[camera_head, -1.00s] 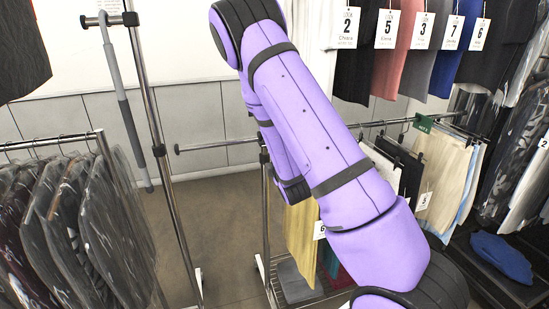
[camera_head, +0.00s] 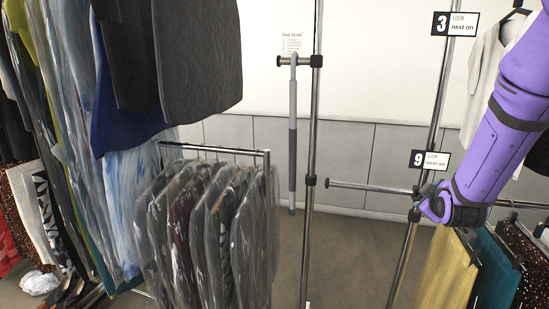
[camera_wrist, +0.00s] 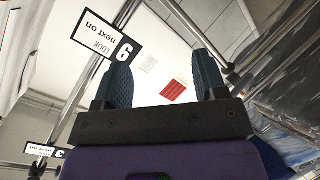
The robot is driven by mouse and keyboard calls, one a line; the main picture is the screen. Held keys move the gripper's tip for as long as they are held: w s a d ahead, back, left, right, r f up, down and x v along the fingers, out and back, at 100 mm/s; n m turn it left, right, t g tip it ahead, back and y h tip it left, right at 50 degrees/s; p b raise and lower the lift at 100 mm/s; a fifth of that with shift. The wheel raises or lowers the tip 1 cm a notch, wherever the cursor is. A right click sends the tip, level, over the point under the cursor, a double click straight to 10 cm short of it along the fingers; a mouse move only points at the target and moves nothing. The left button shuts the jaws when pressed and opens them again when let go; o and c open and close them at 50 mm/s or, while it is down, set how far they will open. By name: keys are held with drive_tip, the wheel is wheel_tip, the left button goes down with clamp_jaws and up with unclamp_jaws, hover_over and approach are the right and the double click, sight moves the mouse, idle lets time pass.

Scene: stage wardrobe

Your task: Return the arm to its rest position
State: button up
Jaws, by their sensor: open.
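My purple arm (camera_head: 505,130) reaches in from the right edge of the head view and slopes down to a dark joint beside a chrome post. My gripper's fingers cannot be made out there. In the wrist view my gripper (camera_wrist: 163,78) is open, with its two dark blue textured fingers wide apart and nothing between them. The white "9 LOOK next on" card (camera_wrist: 106,44) shows upside down there, partly behind the left finger. In the head view this card (camera_head: 430,161) hangs on the post just above the dark joint.
A "3 LOOK next on" card (camera_head: 456,24) is higher up. Bagged garments (camera_head: 215,225) hang on a low rail at left centre, with dark jackets (camera_head: 185,50) above. Yellow and teal garments (camera_head: 447,275) hang below my arm. Bare floor (camera_head: 350,255) shows in the middle.

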drive_tip(key=s+a+r+m+g+y, duration=0.1)
drive_tip(key=s+r, duration=0.4)
drive_tip(key=s, duration=0.5)
drive_tip(key=s+a+r+m+g+y, duration=0.1)
drive_tip(key=s+a+r+m+g, duration=0.3)
drive_tip(key=s, duration=0.7)
drive_tip(key=s+a+r+m+g+y, duration=0.1)
drive_tip(key=s+a+r+m+g, duration=0.1)
drive_tip(key=s+a+r, duration=0.4)
drive_tip(key=s, duration=0.5)
drive_tip(key=shift+s+m+g+y, duration=0.15)
drive_tip(key=shift+m+g+y, duration=0.15)
drive_tip(key=shift+g+y, duration=0.1)
